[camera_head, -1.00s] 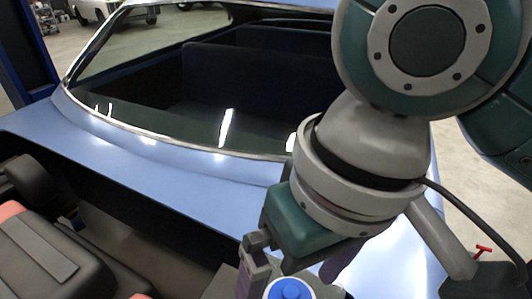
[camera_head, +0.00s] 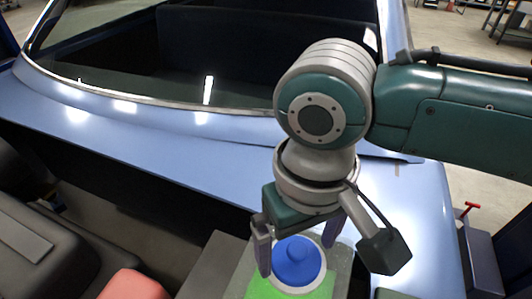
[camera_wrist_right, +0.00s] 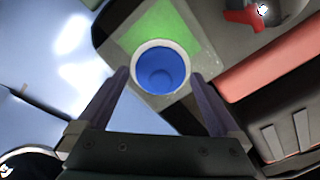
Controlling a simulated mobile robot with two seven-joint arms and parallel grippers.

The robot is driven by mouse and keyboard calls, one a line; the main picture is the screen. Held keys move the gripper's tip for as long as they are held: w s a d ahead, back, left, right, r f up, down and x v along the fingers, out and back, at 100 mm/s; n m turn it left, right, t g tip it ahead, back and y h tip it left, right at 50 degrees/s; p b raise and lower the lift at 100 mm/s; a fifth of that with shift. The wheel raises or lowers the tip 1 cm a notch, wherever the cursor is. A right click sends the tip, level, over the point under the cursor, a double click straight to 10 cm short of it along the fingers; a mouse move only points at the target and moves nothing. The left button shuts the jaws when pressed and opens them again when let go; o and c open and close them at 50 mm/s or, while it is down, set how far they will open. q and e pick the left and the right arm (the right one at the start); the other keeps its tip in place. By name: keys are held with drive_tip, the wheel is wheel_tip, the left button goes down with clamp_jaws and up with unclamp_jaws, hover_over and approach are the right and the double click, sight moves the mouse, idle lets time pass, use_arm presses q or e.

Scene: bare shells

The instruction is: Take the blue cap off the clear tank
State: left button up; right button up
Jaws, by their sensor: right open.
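The blue cap (camera_head: 297,260) sits in a pale round collar on top of the clear tank (camera_head: 262,291), which shows green inside. In the right wrist view the cap (camera_wrist_right: 161,66) looks like a blue disc within a white ring, with the green of the tank (camera_wrist_right: 140,36) around it. My right gripper (camera_head: 299,246) is open and empty. Its fingers are on either side of the cap; in the right wrist view the gripper (camera_wrist_right: 160,77) shows a gap between each finger and the cap. I cannot tell how high the fingertips are. My left gripper is not in view.
A blue car body (camera_head: 150,140) with a dark windshield lies behind the tank. Dark grey blocks (camera_head: 30,245) and a red part (camera_head: 135,285) are at the lower left. In the right wrist view a red-topped black box (camera_wrist_right: 280,75) and a small red handle (camera_wrist_right: 240,16) are close by.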

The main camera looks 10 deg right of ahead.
drive_tip(key=shift+f, duration=0.4)
drive_tip(key=shift+c, duration=0.4)
